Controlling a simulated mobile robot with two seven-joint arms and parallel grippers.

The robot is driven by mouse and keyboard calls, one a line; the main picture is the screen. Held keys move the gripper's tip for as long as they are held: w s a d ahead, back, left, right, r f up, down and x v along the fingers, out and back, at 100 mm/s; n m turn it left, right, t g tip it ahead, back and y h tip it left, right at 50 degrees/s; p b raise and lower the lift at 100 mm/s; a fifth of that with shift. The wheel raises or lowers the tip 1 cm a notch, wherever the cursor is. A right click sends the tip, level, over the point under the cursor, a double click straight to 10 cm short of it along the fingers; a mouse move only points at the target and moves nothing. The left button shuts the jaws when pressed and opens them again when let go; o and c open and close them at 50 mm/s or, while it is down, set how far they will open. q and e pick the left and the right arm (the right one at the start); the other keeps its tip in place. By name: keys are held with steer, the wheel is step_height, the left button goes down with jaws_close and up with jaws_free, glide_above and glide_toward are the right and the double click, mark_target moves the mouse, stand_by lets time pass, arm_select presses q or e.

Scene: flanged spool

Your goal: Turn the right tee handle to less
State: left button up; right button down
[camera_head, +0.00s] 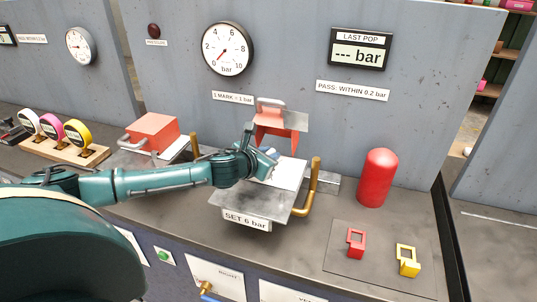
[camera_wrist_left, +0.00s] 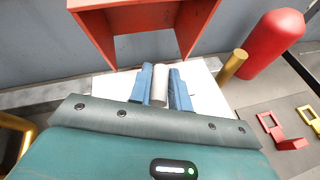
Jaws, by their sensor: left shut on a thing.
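The right station's red cover (camera_head: 275,128) is raised, and its red underside also shows in the wrist view (camera_wrist_left: 100,40). My left gripper (camera_head: 268,160) reaches in below this cover, over a pale plate (camera_head: 288,172). In the wrist view its blue fingers (camera_wrist_left: 161,88) are shut on a pale, rounded bar (camera_wrist_left: 160,84), which I take to be the right tee handle. The handle's lower part and its marks for less or more are hidden by the gripper. My right gripper is not in view.
Brass posts (camera_head: 315,185) flank the station above the "SET 6 bar" sign (camera_head: 246,220). A closed red cover (camera_head: 152,132) is at left. A red cylinder (camera_head: 377,178), a red tag (camera_head: 356,243) and a yellow tag (camera_head: 408,261) are at right. A gauge (camera_head: 228,48) hangs behind.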

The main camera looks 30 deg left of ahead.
arm_select(q)
jaws_close()
steer(key=shift+n+y, duration=0.4)
steer(key=n+y, duration=0.2)
steer(key=y, duration=0.1)
steer(key=shift+d+n+g, duration=0.1)
steer(key=shift+n+g, duration=0.2)
steer(key=shift+n, duration=0.1)
steer(key=n+g+y, duration=0.2)
steer(key=n+y, duration=0.1)
steer(key=y, duration=0.1)
steer(key=shift+n, duration=0.4)
steer(key=n+g+y, duration=0.4)
steer(key=n, duration=0.1)
steer(key=shift+g, duration=0.4)
steer(key=shift+n+g+y, duration=0.7)
steer(key=shift+n+g, duration=0.8)
steer(key=shift+g, duration=0.2)
